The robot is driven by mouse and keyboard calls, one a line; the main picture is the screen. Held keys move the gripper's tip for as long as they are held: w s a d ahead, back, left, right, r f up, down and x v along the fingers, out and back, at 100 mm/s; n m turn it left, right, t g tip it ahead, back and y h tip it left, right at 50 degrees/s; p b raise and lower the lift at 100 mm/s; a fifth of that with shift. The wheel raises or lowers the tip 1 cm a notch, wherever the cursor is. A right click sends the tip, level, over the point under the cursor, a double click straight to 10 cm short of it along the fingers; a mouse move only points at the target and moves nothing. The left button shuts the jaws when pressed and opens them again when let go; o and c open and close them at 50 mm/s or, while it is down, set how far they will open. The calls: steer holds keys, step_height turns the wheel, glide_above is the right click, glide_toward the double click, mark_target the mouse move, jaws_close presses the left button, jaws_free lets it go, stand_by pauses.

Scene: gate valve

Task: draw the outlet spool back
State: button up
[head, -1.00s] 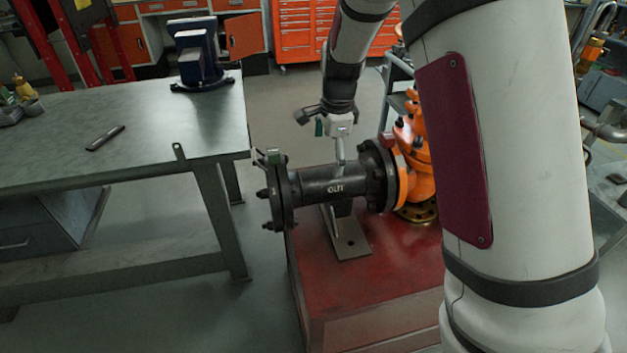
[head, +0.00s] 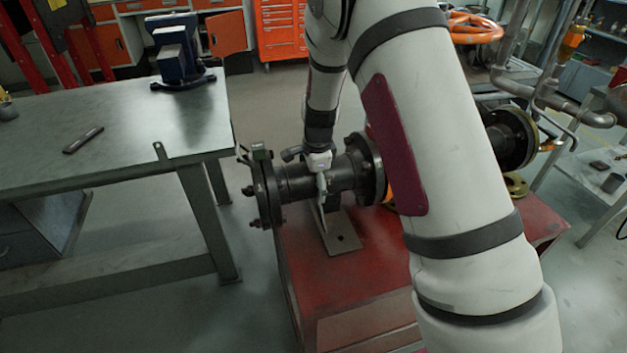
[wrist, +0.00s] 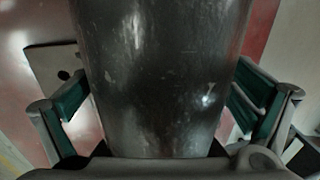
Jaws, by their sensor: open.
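The outlet spool (head: 295,184) is a dark flanged pipe lying level above a red plinth. Its near-bench flange (head: 266,188) is at the left, its other flange (head: 369,170) at the right, partly behind my arm. My gripper (head: 321,184) comes down on the spool's middle from above. In the wrist view the spool's pipe (wrist: 160,80) fills the middle, between the open green-padded fingers of my gripper (wrist: 160,100). One finger is on each side, with slim gaps. A sliver of orange (head: 389,196) shows beside the right flange; most of the valve there is hidden by my arm.
A support with a flat foot plate (head: 343,240) stands under the spool on the red plinth (head: 345,300). A steel workbench (head: 120,125) with a blue vise (head: 183,60) is close at left. Another dark flange (head: 512,138) and an orange handwheel (head: 474,27) are at right.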

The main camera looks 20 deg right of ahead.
steer(key=c, duration=1.6)
steer(key=shift+a, duration=0.55)
steer(key=shift+c, duration=0.2)
steer(key=o, duration=1.6)
steer(key=shift+a, duration=0.1)
steer(key=shift+o, duration=0.2)
